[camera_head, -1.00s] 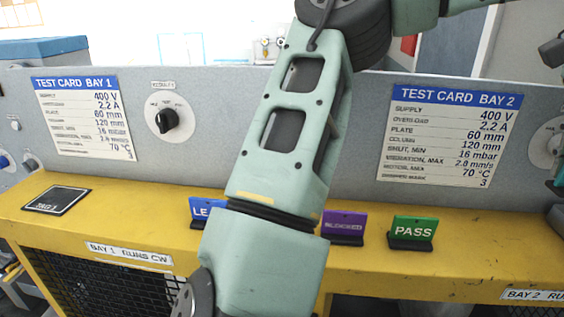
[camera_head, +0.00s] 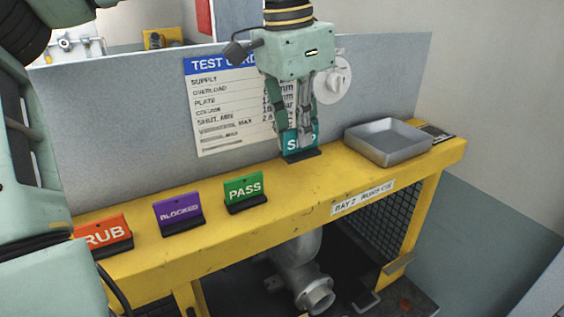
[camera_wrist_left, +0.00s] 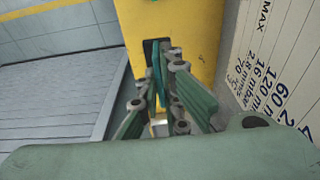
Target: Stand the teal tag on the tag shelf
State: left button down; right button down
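The teal tag (camera_head: 290,144) stands upright in a black base on the yellow shelf (camera_head: 330,178), at the right of the row in the head view. My left gripper (camera_head: 293,132) points down at it, one finger crossing its lettered face. In the left wrist view the teal tag (camera_wrist_left: 157,70) shows edge-on as a thin strip between the two fingers of my left gripper (camera_wrist_left: 157,92). The fingers are close to the tag, but whether they press on it cannot be told. My right gripper is not in view.
Left of the teal tag stand a green PASS tag (camera_head: 243,186), a purple BLOCKED tag (camera_head: 179,211) and an orange tag (camera_head: 103,234). A grey metal tray (camera_head: 388,157) lies to the right. The grey panel with a test card (camera_head: 215,110) rises behind.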

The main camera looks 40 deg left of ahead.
aim_at(283, 155)
pick_arm(q)
jog(key=shift+s+a+f, duration=0.6)
jog(key=shift+s+f, duration=0.15)
jog(key=shift+s, duration=0.15)
jog(key=shift+s+a+f+p, duration=0.15)
jog(key=shift+s+f+p, duration=0.15)
jog(key=shift+f, duration=0.1)
notch_tip(283, 155, down, 3)
jog(key=shift+f+p, duration=0.1)
jog(key=shift+p, duration=0.45)
jog(key=shift+f, duration=0.25)
jog(key=shift+w, duration=0.1)
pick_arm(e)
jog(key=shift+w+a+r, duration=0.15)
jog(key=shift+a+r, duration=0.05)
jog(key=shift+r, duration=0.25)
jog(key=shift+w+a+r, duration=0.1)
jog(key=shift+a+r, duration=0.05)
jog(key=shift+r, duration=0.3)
pick_arm(q)
jog(key=shift+f, duration=0.15)
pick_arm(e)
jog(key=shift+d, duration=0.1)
pick_arm(q)
jog(key=c, duration=1.9)
grip_release()
jog(key=shift+c, duration=0.2)
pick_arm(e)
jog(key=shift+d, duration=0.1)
